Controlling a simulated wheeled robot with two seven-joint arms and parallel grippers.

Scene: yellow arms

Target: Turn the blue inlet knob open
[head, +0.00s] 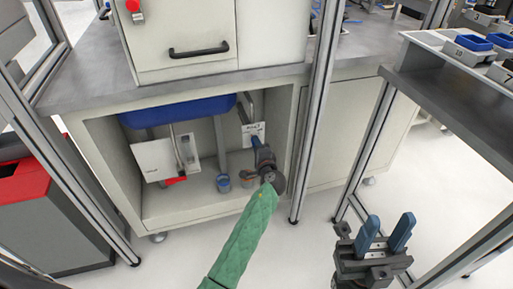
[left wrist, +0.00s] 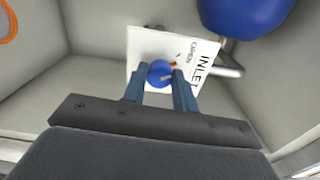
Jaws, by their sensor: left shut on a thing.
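The blue inlet knob (left wrist: 158,72) sits in front of a white sign (left wrist: 200,62) reading INLET and OPEN in the left wrist view. A small orange-red mark shows at the knob's upper right. My left gripper (left wrist: 160,82) has its two blue fingers on either side of the knob, shut on it. In the head view my left gripper (head: 257,145) reaches into the open cabinet at the white sign (head: 253,129), and hides the knob. My right gripper (head: 387,230) is open and empty, outside the cabinet at the lower right.
A blue basin (head: 178,111) hangs at the top of the cabinet opening, close to the left gripper. A metal post (head: 316,110) stands right of the opening. A red-topped bin (head: 22,183) is at the left.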

